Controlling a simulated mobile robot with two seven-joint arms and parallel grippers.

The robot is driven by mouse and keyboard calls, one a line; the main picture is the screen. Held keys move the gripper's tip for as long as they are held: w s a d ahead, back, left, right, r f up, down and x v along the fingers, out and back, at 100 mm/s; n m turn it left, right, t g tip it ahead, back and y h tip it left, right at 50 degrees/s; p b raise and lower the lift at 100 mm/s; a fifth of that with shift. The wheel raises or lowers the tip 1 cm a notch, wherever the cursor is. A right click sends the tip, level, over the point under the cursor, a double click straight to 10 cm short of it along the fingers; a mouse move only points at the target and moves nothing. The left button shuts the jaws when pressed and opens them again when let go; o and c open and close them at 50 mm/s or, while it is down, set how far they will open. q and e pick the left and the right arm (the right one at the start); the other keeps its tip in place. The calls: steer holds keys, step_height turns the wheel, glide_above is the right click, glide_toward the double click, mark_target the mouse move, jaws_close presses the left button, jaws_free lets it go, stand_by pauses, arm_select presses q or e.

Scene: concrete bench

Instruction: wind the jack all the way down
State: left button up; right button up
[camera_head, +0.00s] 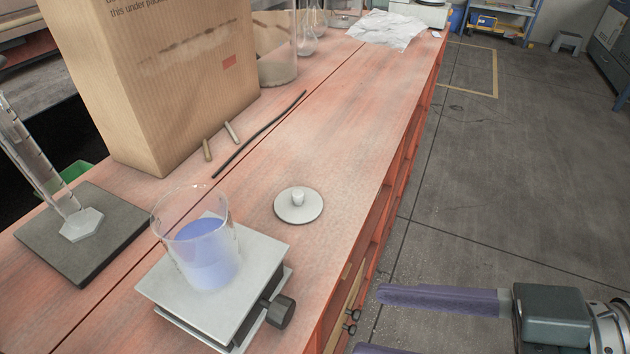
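The lab jack (258,259) stands at the front of the bench, with a flat silver top plate a short way above its lower plate. Its dark knob (281,311) sticks out on the right side. A glass beaker (193,222) with blue liquid stands upright on the top plate. My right gripper (367,322) comes in from the lower right, beyond the bench's right edge. Its two purple fingers are apart with nothing visible between them; the nearer one is mostly cut off by the frame. The fingertips are right of the knob and not touching it. My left gripper is not in view.
A round white lid-like disc (299,206) lies behind the jack. A dark square base (85,240) holds a glass cylinder at left. A cardboard box (165,80), two small stubs and a black rod (262,133) lie farther back. The bench's right side is mostly clear.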

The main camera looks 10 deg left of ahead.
mark_target(290, 312)
arm_select(q)
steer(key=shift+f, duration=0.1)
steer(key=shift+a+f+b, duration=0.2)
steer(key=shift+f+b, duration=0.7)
steer(key=shift+b, duration=0.05)
arm_select(e)
steer(key=x, duration=1)
steer(key=shift+s+f, duration=0.2)
steer(key=shift+s, duration=0.05)
steer(key=shift+c, duration=0.3)
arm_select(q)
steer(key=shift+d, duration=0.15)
arm_select(e)
steer(key=shift+d, duration=0.1)
jaws_close()
